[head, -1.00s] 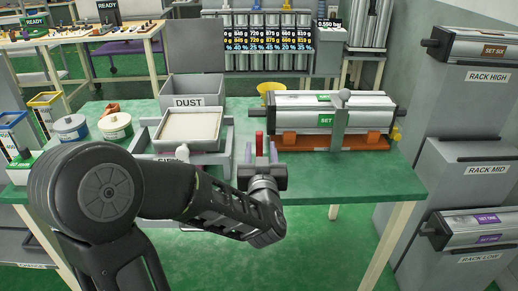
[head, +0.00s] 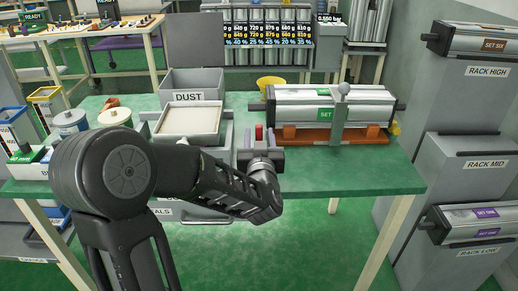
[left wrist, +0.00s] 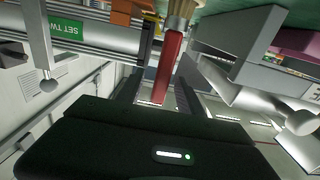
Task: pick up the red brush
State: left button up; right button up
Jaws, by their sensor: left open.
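My left gripper (head: 260,142) is open, with one finger on each side of the handle in the head view. In the left wrist view the handle runs down between the fingers (left wrist: 166,95). I cannot tell whether either finger touches it. My right gripper is not in view.
A silver sieve column with a green label (head: 300,100) lies on an orange cradle (head: 305,136) just right of the gripper. A tray (head: 190,118) and grey dust bin (head: 190,80) stand left. A yellow bowl (head: 271,83) is behind. The table's right front (head: 380,170) is clear.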

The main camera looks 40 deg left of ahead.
pick_arm(q)
jog(key=x, duration=0.3)
jog(key=shift+w+a+f, duration=0.2)
jog(key=shift+w+a, duration=0.05)
jog(key=shift+a, duration=0.05)
jog(key=shift+c, duration=0.4)
grip_shut()
dwell(0.4)
